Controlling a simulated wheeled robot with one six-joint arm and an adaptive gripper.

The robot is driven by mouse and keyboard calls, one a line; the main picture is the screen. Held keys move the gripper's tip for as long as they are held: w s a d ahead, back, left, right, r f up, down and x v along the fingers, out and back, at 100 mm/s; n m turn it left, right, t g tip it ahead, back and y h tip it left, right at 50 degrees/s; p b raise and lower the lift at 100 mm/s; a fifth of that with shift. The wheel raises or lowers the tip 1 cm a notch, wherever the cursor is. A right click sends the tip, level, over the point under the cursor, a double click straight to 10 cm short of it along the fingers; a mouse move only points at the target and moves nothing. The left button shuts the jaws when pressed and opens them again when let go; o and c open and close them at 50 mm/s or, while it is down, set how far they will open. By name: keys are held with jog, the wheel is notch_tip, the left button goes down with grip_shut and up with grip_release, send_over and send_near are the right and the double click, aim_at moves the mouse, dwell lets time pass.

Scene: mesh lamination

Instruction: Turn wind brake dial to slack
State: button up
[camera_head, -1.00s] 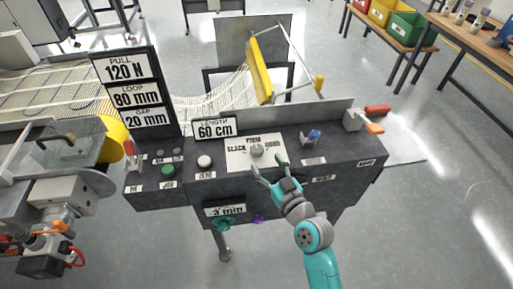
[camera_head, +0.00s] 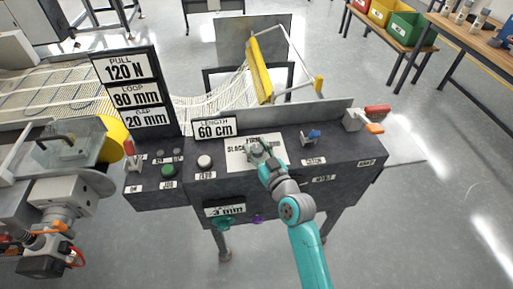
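The wind brake dial (camera_head: 255,148) is a small grey knob on a white label plate (camera_head: 236,160) on top of the dark control console. The plate reads SLACK at its left; the other words are partly covered. My gripper (camera_head: 257,147) is at the dial, with its fingers around or right beside it. The fingers and dial overlap in this small view, so I cannot tell whether the fingers press on it. The dial's pointer direction is hidden.
A white knob (camera_head: 204,161) and a green button (camera_head: 168,170) lie left on the console. A blue switch (camera_head: 311,135) and a red-handled lever (camera_head: 376,110) lie right. A length sign (camera_head: 215,127) stands just behind the plate.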

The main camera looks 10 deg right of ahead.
jog(key=c, duration=0.5)
jog(key=shift+d+f+n+g+y, duration=0.1)
jog(key=shift+n+g+y, duration=0.35)
jog(key=shift+y, duration=0.25)
jog(key=shift+n+y, duration=0.25)
jog(key=shift+y, duration=0.05)
jog(key=shift+n+g+y, duration=0.65)
jog(key=shift+n+y, duration=0.15)
jog(key=shift+y, duration=0.3)
jog(key=o, duration=1.2)
jog(key=shift+c, duration=0.2)
